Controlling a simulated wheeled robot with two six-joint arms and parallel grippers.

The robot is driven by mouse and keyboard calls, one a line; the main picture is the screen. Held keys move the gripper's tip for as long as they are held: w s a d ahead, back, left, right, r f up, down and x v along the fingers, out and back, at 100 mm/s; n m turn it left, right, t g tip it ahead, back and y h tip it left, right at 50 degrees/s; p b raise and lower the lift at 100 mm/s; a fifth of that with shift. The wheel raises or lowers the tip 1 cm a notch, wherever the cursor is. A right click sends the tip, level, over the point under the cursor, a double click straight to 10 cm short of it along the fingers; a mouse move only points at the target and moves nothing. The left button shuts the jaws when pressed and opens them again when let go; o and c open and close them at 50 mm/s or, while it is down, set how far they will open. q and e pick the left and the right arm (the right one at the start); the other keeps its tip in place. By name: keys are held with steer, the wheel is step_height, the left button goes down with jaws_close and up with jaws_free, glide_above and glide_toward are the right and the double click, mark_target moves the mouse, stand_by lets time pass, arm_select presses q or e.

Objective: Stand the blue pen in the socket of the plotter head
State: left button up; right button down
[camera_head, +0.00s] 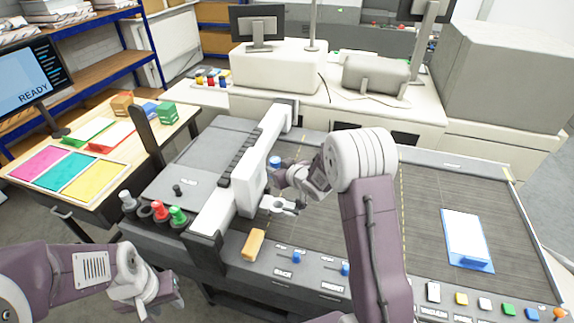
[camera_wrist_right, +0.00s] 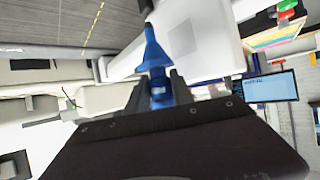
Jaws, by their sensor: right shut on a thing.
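My right gripper (camera_head: 281,175) is shut on the blue pen (camera_head: 275,161), whose blue top shows above the fingers in the head view. In the right wrist view the blue pen (camera_wrist_right: 153,55) sits between the fingers, its narrow end pointing away from the gripper. The white plotter head (camera_head: 249,186) is just left of the gripper. A pale bracket that looks like the socket (camera_head: 281,205) juts from its right side, below and apart from the gripper. The pen's lower part is hidden in the head view. My left gripper (camera_head: 160,293) is low at the left, away from the plotter; its opening is unclear.
A rack at the plotter's left front holds a grey pen (camera_head: 128,202), a red pen (camera_head: 158,211) and a green pen (camera_head: 177,214). An orange block (camera_head: 253,245) lies at the front edge. A blue-and-white pad (camera_head: 466,239) lies right on the dark bed (camera_head: 430,205).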

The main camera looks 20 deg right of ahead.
steer(key=shift+d+f, duration=0.1)
steer(key=shift+f, duration=0.2)
step_height(320, 180, down, 6)
steer(key=b, duration=0.5)
steer(key=shift+b, duration=0.4)
steer(key=shift+s+r, duration=0.1)
steer(key=shift+s, duration=0.1)
steer(key=shift+f+b, duration=1.15)
steer(key=shift+f, duration=0.35)
steer(key=shift+f+b, duration=0.7)
steer(key=shift+f, duration=0.05)
